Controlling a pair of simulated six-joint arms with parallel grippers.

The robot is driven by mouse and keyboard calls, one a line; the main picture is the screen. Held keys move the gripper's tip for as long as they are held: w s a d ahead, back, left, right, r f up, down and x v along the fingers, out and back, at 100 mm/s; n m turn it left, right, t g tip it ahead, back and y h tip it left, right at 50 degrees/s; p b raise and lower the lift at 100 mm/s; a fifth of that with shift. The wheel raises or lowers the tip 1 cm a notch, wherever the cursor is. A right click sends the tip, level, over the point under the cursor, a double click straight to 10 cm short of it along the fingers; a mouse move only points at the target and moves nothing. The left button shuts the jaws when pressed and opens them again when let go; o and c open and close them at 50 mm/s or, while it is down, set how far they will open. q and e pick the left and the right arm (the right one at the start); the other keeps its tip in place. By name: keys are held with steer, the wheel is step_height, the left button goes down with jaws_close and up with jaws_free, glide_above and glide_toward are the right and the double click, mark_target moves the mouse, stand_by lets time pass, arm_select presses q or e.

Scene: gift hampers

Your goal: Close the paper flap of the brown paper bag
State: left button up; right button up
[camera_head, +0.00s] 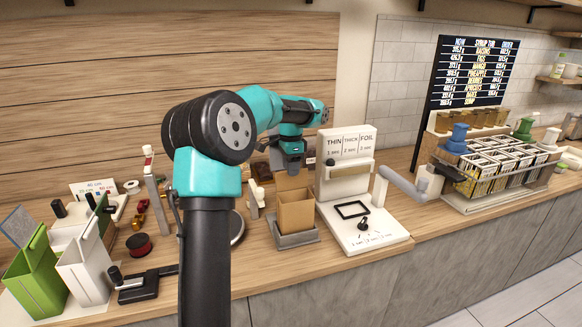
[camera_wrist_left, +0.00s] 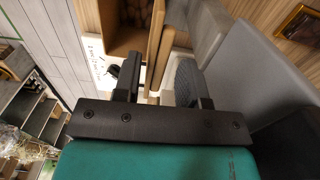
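The brown paper bag (camera_head: 297,214) stands upright and open at the middle of the counter, in a grey tray (camera_head: 296,239). Its paper flap (camera_head: 293,181) stands up at the back of the opening. My left gripper (camera_head: 291,167) is just above and behind the flap, pointing down. In the left wrist view, my left gripper (camera_wrist_left: 160,72) is open, with its two dark fingers apart. The bag (camera_wrist_left: 122,38) shows beyond one finger, with brown round contents inside. The flap's edge (camera_wrist_left: 155,42) lines up with the gap between the fingers; I cannot tell whether they touch. My right gripper is out of view.
A white sealing machine (camera_head: 347,163) stands right of the bag, close to it. A green bag (camera_head: 35,278) and a white bag (camera_head: 84,268) stand at the left. A wire rack of boxes (camera_head: 500,178) is at the right. Small items crowd the counter's left part.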

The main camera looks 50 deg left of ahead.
arm_select(q)
jaws_close()
stand_by(0.4)
